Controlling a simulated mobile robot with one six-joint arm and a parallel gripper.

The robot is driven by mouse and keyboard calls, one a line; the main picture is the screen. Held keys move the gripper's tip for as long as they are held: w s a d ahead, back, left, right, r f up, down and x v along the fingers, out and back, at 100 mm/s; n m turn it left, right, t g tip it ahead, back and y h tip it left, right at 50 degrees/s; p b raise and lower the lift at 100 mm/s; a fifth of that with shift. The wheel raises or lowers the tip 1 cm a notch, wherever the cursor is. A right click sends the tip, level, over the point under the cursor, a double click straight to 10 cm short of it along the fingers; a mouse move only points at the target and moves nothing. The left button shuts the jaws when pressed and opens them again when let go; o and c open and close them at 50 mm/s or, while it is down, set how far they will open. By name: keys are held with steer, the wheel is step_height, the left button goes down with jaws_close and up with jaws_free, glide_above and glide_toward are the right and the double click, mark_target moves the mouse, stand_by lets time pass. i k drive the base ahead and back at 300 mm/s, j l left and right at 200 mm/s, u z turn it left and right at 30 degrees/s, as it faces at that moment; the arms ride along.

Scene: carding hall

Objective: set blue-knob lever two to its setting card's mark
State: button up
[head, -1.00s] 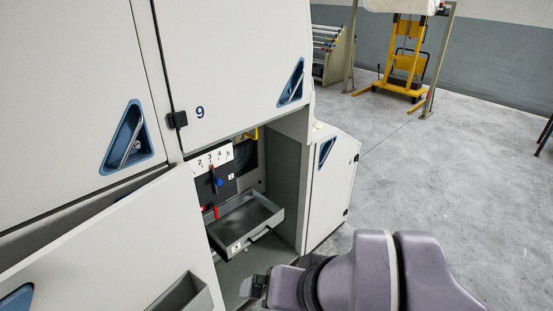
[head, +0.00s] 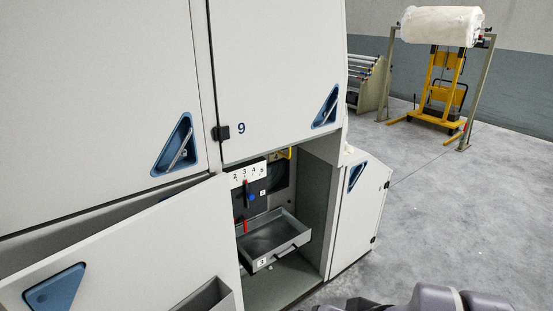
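The lever with the blue knob (head: 251,197) is in the open bay under the panel marked 9, against a dark plate with a small number label that is too small to read surely. A white scale (head: 248,173) above it shows 2 to 5. A red pointer below the scale seems near 3, but the exact reading is too small to tell. I cannot make out a setting card with a mark. My gripper is below the picture; only part of my purple-grey arm shows at the bottom right.
A grey drawer (head: 275,240) labelled 3 stands pulled out below the lever. The open lower door (head: 130,250), with a grey pocket (head: 207,297), covers the bay's left side. A side cabinet (head: 358,215) stands right of the bay. Open floor (head: 450,220) lies further right.

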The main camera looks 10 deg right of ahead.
mark_target(250, 196)
steer(key=i+l+u, duration=0.1)
steer(key=u, duration=0.25)
steer(key=i+l+u, duration=0.2)
steer(key=u, duration=0.15)
steer(key=i+l+u, duration=0.25)
steer(key=u, duration=0.15)
